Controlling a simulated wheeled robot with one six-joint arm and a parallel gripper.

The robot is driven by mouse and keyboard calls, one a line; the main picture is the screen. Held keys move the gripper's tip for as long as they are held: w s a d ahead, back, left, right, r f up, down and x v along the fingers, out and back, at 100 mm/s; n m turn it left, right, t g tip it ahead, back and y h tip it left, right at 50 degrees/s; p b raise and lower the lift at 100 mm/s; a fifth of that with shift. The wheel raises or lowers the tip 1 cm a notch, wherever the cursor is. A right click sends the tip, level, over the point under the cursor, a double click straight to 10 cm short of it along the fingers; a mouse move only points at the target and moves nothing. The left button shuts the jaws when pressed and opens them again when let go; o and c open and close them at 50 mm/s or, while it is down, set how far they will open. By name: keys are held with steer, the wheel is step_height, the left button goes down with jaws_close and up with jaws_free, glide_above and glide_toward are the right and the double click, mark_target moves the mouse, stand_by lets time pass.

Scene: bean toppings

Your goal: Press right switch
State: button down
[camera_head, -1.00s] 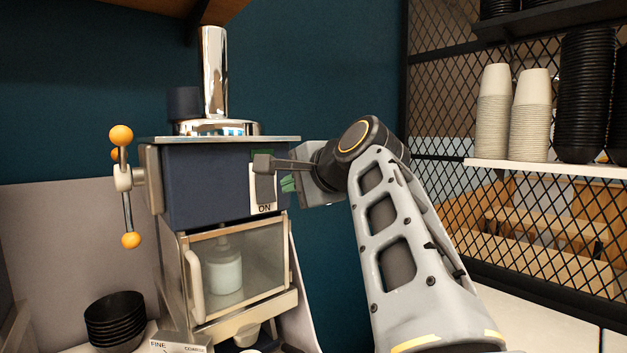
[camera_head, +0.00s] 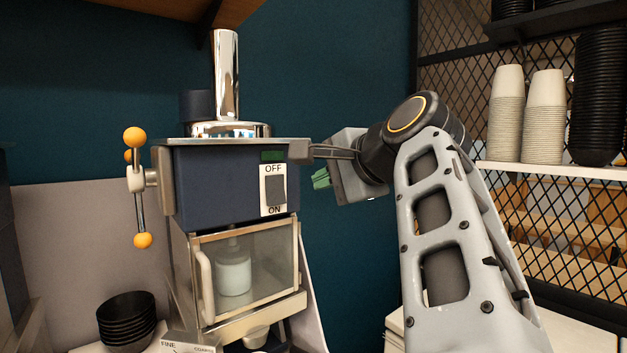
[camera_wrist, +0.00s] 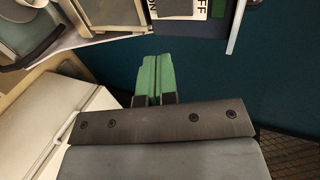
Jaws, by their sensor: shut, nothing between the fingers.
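The switch (camera_head: 275,190) is a dark rocker on a white plate, with OFF above and ON below, on the front of the dark blue machine (camera_head: 215,190). In the head view my gripper (camera_head: 321,178) is right of the switch and apart from it, its green fingertips shut and empty. In the wrist view the green fingers (camera_wrist: 153,78) are together with nothing between them. The switch plate (camera_wrist: 200,8) shows partly at the top edge there, with its lettering cut off. I cannot tell for sure which way the rocker is tipped.
A lever with orange knobs (camera_head: 134,137) is on the machine's left side. Black bowls (camera_head: 127,320) are stacked at lower left. Paper cups (camera_head: 506,110) stand on a shelf at right before a black mesh (camera_head: 455,100). Open space lies between gripper and machine.

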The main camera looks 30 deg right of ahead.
mark_target(278, 198)
steer(key=shift+s+f+g, duration=0.1)
steer(key=shift+f+g, duration=0.15)
steer(key=shift+g, duration=0.05)
steer(key=p+x, duration=0.1)
steer(key=x, duration=0.7)
steer(key=p+x, duration=0.1)
steer(key=x, duration=0.3)
steer(key=shift+w+r+p, duration=0.3)
steer(key=shift+r+p, duration=0.05)
steer(key=shift+p+x, duration=0.3)
steer(key=shift+x, duration=0.55)
steer(key=shift+r, duration=0.2)
steer(key=f+b, duration=0.1)
steer(key=b, duration=0.1)
steer(key=shift+w+t+b, duration=0.3)
steer(key=shift+t+b, duration=0.05)
steer(key=shift+t, duration=0.05)
steer(key=shift+r+p, duration=0.35)
steer(key=shift+r, duration=0.25)
